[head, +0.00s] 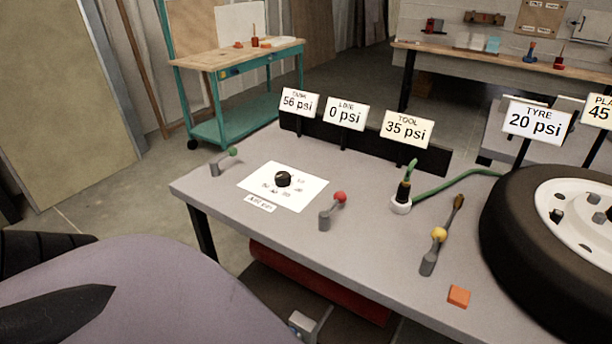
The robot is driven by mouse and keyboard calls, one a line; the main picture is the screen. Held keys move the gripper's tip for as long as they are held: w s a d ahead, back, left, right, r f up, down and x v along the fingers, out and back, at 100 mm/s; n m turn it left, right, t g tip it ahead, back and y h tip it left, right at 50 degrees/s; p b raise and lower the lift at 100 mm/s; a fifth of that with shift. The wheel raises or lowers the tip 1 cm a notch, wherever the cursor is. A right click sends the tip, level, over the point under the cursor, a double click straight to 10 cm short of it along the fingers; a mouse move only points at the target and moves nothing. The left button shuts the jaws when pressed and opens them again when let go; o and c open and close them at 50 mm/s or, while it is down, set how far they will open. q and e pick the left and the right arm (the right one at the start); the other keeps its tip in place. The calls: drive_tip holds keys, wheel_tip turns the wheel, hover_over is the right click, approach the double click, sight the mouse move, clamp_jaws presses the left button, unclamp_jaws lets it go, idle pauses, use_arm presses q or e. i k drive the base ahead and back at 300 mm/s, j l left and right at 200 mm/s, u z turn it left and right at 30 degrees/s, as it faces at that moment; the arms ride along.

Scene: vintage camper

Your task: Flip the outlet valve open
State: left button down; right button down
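Three small lever valves stand on the grey bench (300,245). One has a green knob (232,152) at the left end, one a red knob (340,197) in the middle, one a yellow knob (439,235) further right. Each lever is tilted on a grey post. I cannot read which one is the outlet valve. A black dial (283,179) sits on a white card (257,184) between the green and red levers, with a small label in front of it. Neither of my grippers can be made out; dark and mauve parts fill the lower left corner.
Signs read tank 56 psi (298,102), line 0 psi (345,113), tool 35 psi (407,129) and tyre 20 psi (538,120). A hose fitting (402,203) with a green hose, an orange block (459,296) and a wheel (520,230) occupy the bench's right side.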

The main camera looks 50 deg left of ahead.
sight(339, 197)
drive_tip(key=k+j, duration=0.1)
drive_tip(key=j, duration=0.25)
drive_tip(key=k+j, duration=0.1)
drive_tip(key=j, duration=0.3)
drive_tip(key=k+j, duration=0.1)
drive_tip(key=j, duration=0.65)
drive_tip(key=k, duration=0.05)
